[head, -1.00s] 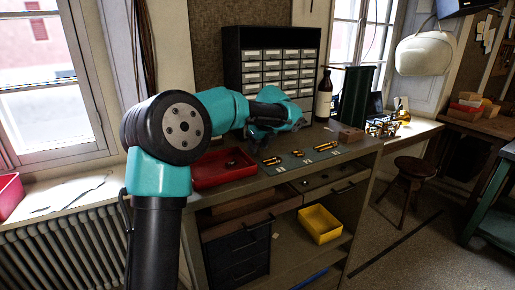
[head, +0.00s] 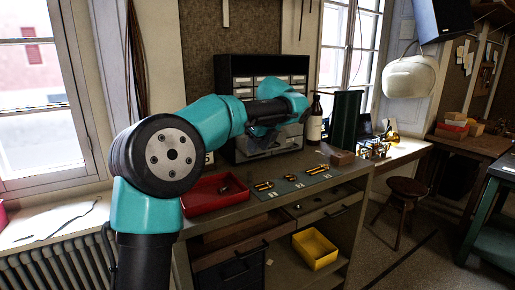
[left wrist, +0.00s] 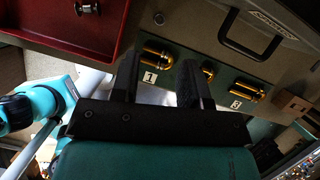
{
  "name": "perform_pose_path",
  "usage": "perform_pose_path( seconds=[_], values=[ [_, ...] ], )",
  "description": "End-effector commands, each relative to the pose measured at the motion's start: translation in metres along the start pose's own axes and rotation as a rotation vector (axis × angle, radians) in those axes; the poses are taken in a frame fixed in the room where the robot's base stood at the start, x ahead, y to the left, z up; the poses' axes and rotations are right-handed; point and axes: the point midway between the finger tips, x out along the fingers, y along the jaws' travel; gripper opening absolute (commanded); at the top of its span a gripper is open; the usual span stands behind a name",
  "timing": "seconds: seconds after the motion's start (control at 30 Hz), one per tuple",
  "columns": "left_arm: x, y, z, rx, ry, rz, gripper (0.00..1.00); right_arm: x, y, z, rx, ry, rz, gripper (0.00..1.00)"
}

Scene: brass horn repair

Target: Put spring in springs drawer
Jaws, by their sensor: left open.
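A small dark part lies in the red tray (head: 205,205); I cannot tell whether it is a spring. Small parts also show there in the left wrist view (left wrist: 88,9). The drawer cabinet (head: 222,125) stands at the back of the bench, with its lower part behind my arm. My left gripper (head: 262,142) is in front of the cabinet's lower drawers. In the left wrist view my left gripper (left wrist: 158,72) is open and nothing shows between its fingers. A grey drawer front with a black handle (left wrist: 250,45) and a label I cannot read is at upper right. My right gripper is out of view.
A mat (head: 291,186) with numbered brass parts lies right of the tray. A wooden block (head: 342,158), a dark bottle (head: 314,122) and a green stand are farther right. Below the bench top are drawers with handles and a yellow bin (head: 314,250).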

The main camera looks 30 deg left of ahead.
Motion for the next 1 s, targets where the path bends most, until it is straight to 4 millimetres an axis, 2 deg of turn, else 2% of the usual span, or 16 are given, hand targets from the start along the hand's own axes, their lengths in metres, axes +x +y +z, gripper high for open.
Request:
perform_pose_path(
  seconds=[0.2, 0.27, 0.67, 0.87, 1.0],
  values=[
    [0.0003, 0.0000, 0.0001, 0.000, 0.000, 0.000, 0.41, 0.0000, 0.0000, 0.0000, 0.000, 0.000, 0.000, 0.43],
    [0.0004, 0.0000, 0.0001, 0.000, 0.000, 0.000, 0.47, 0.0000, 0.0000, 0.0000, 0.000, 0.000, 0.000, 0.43],
    [0.0000, -0.0009, -0.0004, -0.048, -0.002, 0.003, 0.47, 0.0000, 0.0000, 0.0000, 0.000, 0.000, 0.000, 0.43],
    [-0.0024, -0.0041, -0.0022, -0.278, -0.014, 0.016, 0.47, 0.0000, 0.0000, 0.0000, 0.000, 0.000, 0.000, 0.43],
    [-0.0049, -0.0070, -0.0034, -0.515, -0.028, 0.025, 0.47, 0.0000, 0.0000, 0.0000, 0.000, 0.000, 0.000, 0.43]
  ],
)
